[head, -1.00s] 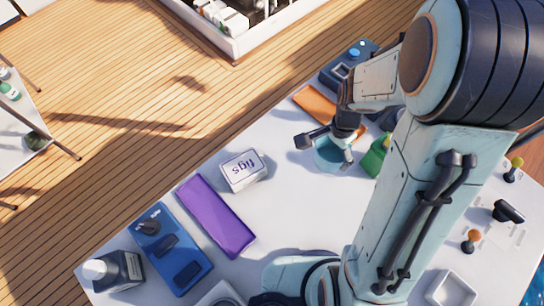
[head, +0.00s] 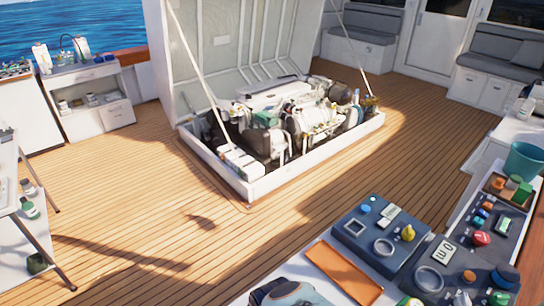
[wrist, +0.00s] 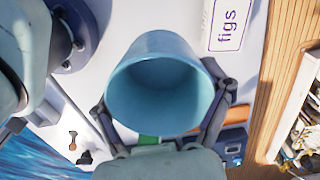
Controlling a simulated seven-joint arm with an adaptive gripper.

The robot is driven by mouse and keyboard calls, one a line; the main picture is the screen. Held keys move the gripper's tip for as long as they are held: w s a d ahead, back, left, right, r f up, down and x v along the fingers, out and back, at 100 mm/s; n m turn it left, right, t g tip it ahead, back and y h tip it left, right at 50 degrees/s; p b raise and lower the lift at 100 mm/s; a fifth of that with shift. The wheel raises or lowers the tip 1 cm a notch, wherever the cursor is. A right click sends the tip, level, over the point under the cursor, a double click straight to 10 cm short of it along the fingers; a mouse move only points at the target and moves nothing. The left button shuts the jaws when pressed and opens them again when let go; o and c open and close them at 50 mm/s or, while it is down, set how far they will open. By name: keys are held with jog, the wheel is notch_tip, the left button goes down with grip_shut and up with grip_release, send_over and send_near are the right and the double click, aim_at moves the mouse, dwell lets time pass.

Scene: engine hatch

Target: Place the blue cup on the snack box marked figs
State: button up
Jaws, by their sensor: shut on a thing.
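The blue cup (wrist: 160,85) fills the middle of the wrist view, its open mouth facing the camera. My gripper (wrist: 165,100) is shut on it, with one dark finger on each side. The snack box marked figs (wrist: 228,25) is white with purple lettering. It shows at the top right of the wrist view, apart from the cup, and its top part is cut off by the frame edge. The head view shows neither the held cup, the figs box nor my gripper. Whether the cup touches the table is hard to tell.
In the head view, an orange panel (head: 344,272) and blue control boxes (head: 378,236) lie along the table edge. A teal bucket (head: 524,161) stands at the right. The open engine hatch (head: 290,125) is beyond, across the wooden deck (head: 140,170).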

jog(key=w+a+f, duration=0.2)
jog(key=w, duration=0.1)
jog(key=w+a+f, duration=0.2)
jog(key=w+f, duration=0.1)
jog(key=w+a+f, duration=0.2)
jog(key=w+f, duration=0.1)
jog(key=shift+w+f, duration=0.1)
jog(key=shift+w, duration=0.1)
jog(key=shift+w+a+f, duration=0.1)
jog(key=shift+w+f, duration=0.05)
jog(key=shift+f, duration=0.8)
jog(key=shift+w+a+f, duration=0.1)
jog(key=shift+f, duration=0.85)
jog(key=shift+f, duration=0.15)
jog(key=o, duration=1.1)
jog(key=shift+c, duration=0.2)
